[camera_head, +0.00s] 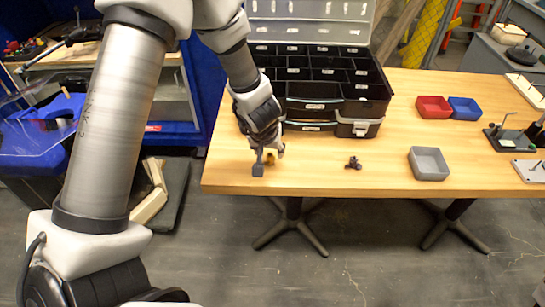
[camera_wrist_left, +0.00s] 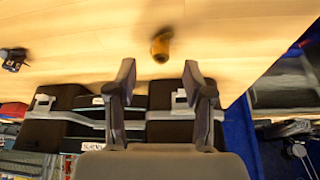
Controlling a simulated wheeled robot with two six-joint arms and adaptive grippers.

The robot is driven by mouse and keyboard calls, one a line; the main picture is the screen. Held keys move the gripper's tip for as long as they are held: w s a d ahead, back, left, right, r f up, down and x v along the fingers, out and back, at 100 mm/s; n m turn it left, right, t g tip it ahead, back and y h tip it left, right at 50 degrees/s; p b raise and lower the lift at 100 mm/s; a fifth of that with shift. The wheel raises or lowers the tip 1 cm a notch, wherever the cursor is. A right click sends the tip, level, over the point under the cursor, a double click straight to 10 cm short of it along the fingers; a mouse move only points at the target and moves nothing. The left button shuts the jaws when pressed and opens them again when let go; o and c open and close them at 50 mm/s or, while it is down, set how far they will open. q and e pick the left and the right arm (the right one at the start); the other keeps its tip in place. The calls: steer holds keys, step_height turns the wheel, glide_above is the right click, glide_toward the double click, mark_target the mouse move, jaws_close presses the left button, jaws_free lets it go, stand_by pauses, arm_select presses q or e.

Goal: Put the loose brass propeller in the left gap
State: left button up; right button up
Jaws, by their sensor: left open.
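The brass propeller (camera_wrist_left: 161,46) is a small yellow-brown piece on the wooden table, blurred in the left wrist view. In the head view only a bit of it (camera_head: 270,157) shows, mostly hidden by my left gripper (camera_head: 267,161). In the wrist view my left gripper (camera_wrist_left: 161,75) is open, and the propeller lies ahead of its fingertips, apart from them. A small dark device (camera_head: 354,162), possibly the thruster part, stands on the table to the right; it shows at the left of the wrist view (camera_wrist_left: 13,58). Its gaps are too small to make out.
A large open black organizer box (camera_head: 375,92) stands behind my left gripper. A grey tray (camera_head: 429,164), red tray (camera_head: 433,106) and blue tray (camera_head: 465,107) are to the right. The table (camera_head: 312,178) is bare between the gripper and the dark device.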

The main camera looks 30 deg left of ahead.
mark_target(270, 155)
arm_select(q)
steer(key=b+x, duration=0.1)
steer(key=x, duration=0.4)
steer(key=shift+w+f+b, duration=0.1)
steer(key=shift+w+b, duration=0.1)
steer(key=shift+b, duration=0.2)
steer(key=shift+w+a+f, duration=0.1)
steer(key=shift+w, duration=0.05)
steer(key=shift+r, duration=0.2)
steer(key=shift+c, duration=0.7)
jaws_close()
